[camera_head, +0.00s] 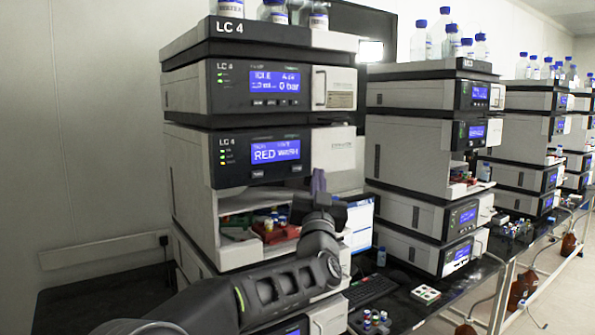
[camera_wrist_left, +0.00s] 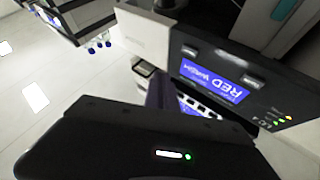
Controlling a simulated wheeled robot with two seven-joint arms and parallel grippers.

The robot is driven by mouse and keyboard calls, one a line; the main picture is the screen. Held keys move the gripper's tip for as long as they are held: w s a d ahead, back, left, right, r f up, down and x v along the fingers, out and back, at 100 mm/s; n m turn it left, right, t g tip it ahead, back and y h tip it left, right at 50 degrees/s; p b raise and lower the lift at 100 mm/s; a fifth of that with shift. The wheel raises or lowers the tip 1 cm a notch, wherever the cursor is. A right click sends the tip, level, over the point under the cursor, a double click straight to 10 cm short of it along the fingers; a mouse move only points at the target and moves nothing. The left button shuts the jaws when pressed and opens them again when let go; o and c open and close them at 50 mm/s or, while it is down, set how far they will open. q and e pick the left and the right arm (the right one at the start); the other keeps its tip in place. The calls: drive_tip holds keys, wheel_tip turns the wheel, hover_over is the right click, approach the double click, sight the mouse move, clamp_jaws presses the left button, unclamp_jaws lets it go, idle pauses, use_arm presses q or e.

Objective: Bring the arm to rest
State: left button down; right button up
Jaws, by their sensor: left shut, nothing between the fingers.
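My left arm (camera_head: 280,285) comes in from the lower left of the head view and bends upward at the wrist. My left gripper (camera_head: 318,180) points up in front of the LC 4 stack (camera_head: 195,180), with its purple-grey fingers shut and empty. The fingers overlap the right side of the stack in the picture; I cannot tell how close they are. The left wrist view shows the gripper's dark body and the purple-grey fingers (camera_wrist_left: 157,92) beside the module with the blue RED display (camera_wrist_left: 215,80). My right gripper is not in view.
The LC 4 stack has an open bay with a red tray (camera_head: 275,232) and vials behind my wrist. Bottles (camera_head: 272,10) stand on top. A keyboard (camera_head: 368,291), vials and a white tray (camera_head: 425,294) lie on the dark bench. More stacks (camera_head: 430,150) stand to the right.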

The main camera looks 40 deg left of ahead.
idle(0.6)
